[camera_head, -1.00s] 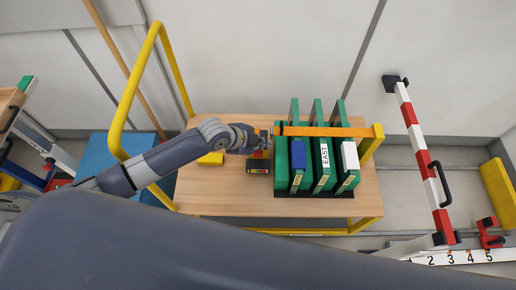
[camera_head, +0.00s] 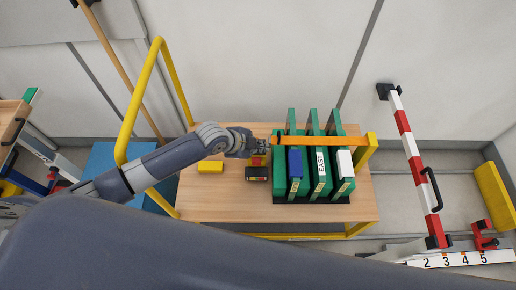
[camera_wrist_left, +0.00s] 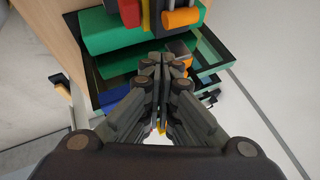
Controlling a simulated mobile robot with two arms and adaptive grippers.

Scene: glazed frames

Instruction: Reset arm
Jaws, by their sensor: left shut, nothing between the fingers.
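My left arm reaches in from the left over a wooden-topped trolley (camera_head: 225,205) in the head view. Its gripper (camera_head: 266,146) is beside the left end of an orange bar (camera_head: 320,139), above the top; whether it touches the bar cannot be told. The fingers also show in the left wrist view (camera_wrist_left: 160,65), shut together with nothing between them. Several upright green frames (camera_head: 317,168) stand in a dark rack under the bar, one labelled EAST. My right gripper is not in view.
A yellow block (camera_head: 210,166) and a dark red-and-yellow item (camera_head: 257,172) lie on the trolley's left part. A yellow handle (camera_head: 134,105) rises at its left end. A red-and-white barrier pole (camera_head: 414,160) stands at the right. The trolley's front left top is clear.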

